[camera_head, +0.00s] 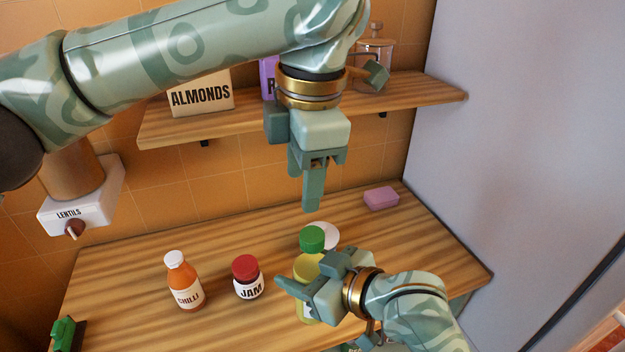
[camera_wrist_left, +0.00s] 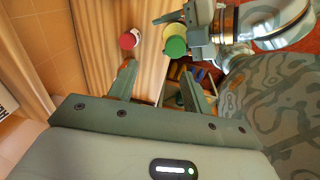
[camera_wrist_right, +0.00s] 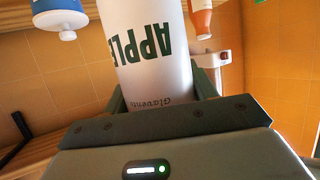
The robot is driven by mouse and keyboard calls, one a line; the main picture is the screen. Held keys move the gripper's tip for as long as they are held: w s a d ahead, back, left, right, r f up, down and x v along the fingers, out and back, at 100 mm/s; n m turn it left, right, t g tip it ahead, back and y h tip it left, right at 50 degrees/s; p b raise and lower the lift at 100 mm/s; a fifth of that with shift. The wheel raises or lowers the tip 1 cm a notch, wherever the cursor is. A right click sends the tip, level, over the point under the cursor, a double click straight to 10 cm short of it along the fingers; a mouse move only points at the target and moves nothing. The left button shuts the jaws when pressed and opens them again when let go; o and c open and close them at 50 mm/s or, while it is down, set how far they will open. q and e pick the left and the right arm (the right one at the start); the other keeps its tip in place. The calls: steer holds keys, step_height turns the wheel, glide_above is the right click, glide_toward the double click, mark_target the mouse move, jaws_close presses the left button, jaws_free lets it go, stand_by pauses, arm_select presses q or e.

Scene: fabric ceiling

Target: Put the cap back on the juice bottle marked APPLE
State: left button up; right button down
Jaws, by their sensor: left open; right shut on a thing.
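The juice bottle (camera_head: 306,268) is yellow and stands at the front of the wooden counter; its APPLE label (camera_wrist_right: 150,48) fills the right wrist view, upside down. My right gripper (camera_head: 304,293) is shut around it. The green cap (camera_head: 312,237) appears at the top of the bottle, and also shows in the left wrist view (camera_wrist_left: 175,46). I cannot tell whether it is fully seated; the neck is hidden. My left gripper (camera_head: 313,205) points down, open and empty, just above the cap.
A red-lidded jam jar (camera_head: 247,280) and a chilli bottle (camera_head: 184,284) stand left of the juice. A pink block (camera_head: 381,198) is further back. The shelf (camera_head: 425,96) and lentils dispenser (camera_head: 85,203) are above the counter.

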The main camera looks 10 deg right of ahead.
mark_target(312, 233)
arm_select(q)
steer(key=n, duration=0.7)
steer(key=shift+a+r, duration=0.15)
steer(key=shift+r, duration=0.1)
steer(key=n, duration=1.4)
steer(key=n+g, duration=0.1)
steer(key=n, duration=0.2)
steer(key=shift+s+d+f+h, duration=0.25)
steer(key=shift+h, duration=0.05)
steer(key=n, duration=0.4)
steer(key=shift+s+d+n, duration=0.15)
steer(key=shift+d+n, duration=0.1)
steer(key=shift+n, duration=0.15)
steer(key=n, duration=0.2)
steer(key=shift+s+n, duration=0.1)
steer(key=shift+n, duration=0.3)
steer(key=shift+f, duration=0.1)
steer(key=shift+f, duration=3.95)
